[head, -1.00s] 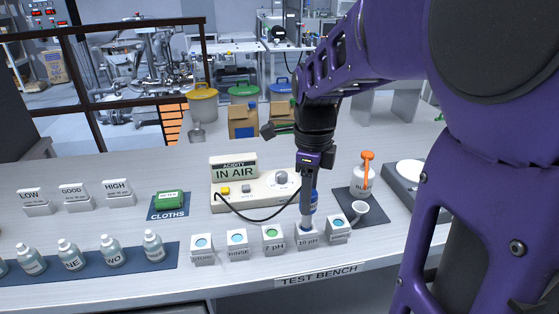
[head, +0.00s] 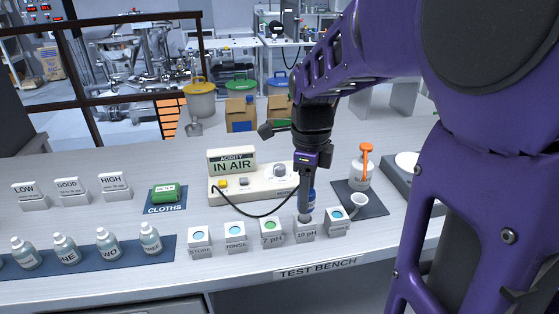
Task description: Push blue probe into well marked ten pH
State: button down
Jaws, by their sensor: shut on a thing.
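My gripper (head: 304,214) points straight down over the white block marked 10 pH (head: 306,236), with its fingertips right at the block's top. It is shut on the blue probe (head: 312,201), of which only a blue strip shows to the right of the grey fingers. The probe's tip and the block's opening are hidden behind the fingers, so I cannot tell whether the tip is inside the well. A dark cable runs from the acidity meter (head: 252,197) toward the probe. The meter's display (head: 232,166) reads IN AIR.
To the left stand the blocks 7 pH (head: 271,239), RINSE (head: 236,244) and STORE (head: 200,247). Another block (head: 335,227) stands close on the right, beside a small white cup (head: 358,206). An orange-topped bottle (head: 362,170) is behind it. The front bench strip is clear.

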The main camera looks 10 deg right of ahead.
jog(key=shift+f+b, duration=1)
jog(key=shift+f, duration=0.65)
jog(key=shift+c, duration=1.8)
grip_release()
jog(key=shift+o, duration=0.4)
jog(key=shift+o, duration=1.4)
jog(key=shift+r, duration=0.1)
jog(key=shift+r+p, duration=2.6)
jog(key=shift+r, duration=0.35)
